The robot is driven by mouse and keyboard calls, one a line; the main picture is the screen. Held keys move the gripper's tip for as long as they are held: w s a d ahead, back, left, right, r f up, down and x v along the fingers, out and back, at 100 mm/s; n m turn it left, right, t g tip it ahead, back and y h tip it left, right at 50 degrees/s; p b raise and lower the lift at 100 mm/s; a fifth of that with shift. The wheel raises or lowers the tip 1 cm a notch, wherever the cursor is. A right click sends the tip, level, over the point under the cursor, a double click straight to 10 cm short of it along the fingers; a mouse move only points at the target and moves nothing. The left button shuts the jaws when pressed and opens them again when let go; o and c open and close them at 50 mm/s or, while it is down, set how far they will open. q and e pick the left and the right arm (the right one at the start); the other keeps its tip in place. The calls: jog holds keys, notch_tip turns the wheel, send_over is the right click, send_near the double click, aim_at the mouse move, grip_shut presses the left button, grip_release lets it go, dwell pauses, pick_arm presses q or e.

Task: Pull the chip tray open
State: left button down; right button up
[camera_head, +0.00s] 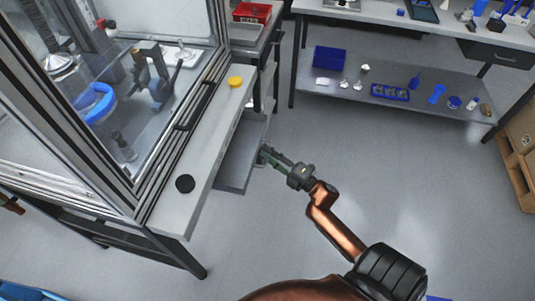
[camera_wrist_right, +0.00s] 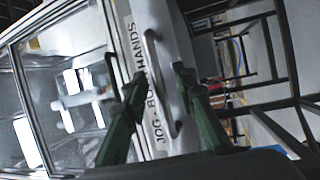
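The chip tray (camera_head: 236,165) is a grey, shallow tray under the machine's ledge; in the head view it sticks out partway to the right. My right gripper (camera_head: 265,152) is at the tray's outer edge. The two green fingers of my right gripper (camera_wrist_right: 165,112) are spread apart, one on each side of the handle, with visible gaps. Whether either finger touches it I cannot tell. My left gripper does not show.
The machine's ledge (camera_head: 205,150) carries a yellow round button (camera_head: 235,82) and a black knob (camera_head: 185,184). A panel in the wrist view reads "JOG - BOTH HANDS". A bench with a lower shelf (camera_head: 345,95) stands at the back. The floor right of the tray is clear.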

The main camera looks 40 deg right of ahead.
jog(key=v, duration=1.2)
